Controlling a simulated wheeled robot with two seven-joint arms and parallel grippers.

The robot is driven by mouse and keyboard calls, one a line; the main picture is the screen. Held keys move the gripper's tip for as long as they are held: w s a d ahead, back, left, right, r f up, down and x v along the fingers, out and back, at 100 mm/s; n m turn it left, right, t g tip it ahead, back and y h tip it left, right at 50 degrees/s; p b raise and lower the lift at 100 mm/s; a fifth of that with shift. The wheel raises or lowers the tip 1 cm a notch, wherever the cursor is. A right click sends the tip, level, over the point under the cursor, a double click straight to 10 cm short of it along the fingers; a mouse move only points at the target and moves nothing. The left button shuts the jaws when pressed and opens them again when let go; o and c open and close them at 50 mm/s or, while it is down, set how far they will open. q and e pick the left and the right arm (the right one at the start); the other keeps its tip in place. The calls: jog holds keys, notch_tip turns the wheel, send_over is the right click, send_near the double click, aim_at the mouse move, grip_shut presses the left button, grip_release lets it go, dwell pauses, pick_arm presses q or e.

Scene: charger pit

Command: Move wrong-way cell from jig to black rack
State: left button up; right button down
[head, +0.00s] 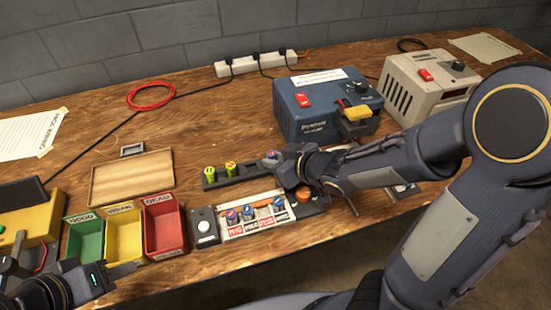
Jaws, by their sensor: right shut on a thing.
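The black rack (244,177) is a dark strip on the table with two yellow-green cells (230,169) upright at its left part. My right gripper (276,162) is shut on a cell (271,155) with a blue and red top, over the rack's right end. Whether this cell touches the rack is hidden by the gripper. My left gripper (80,256) is at the lower left, open and empty by the bins.
Green (84,214), yellow (125,209) and red (164,197) bins stand left of the jig. A blue charger (293,118) and a beige unit (405,98) stand behind. A wooden tray (131,178) lies behind the bins.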

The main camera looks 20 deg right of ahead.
dwell(0.3)
jog(key=c, duration=1.2)
grip_release()
pick_arm(q)
jog(key=shift+r, duration=0.1)
notch_tip(320, 180, up, 6)
jog(key=p, duration=0.6)
pick_arm(e)
notch_tip(320, 180, up, 7)
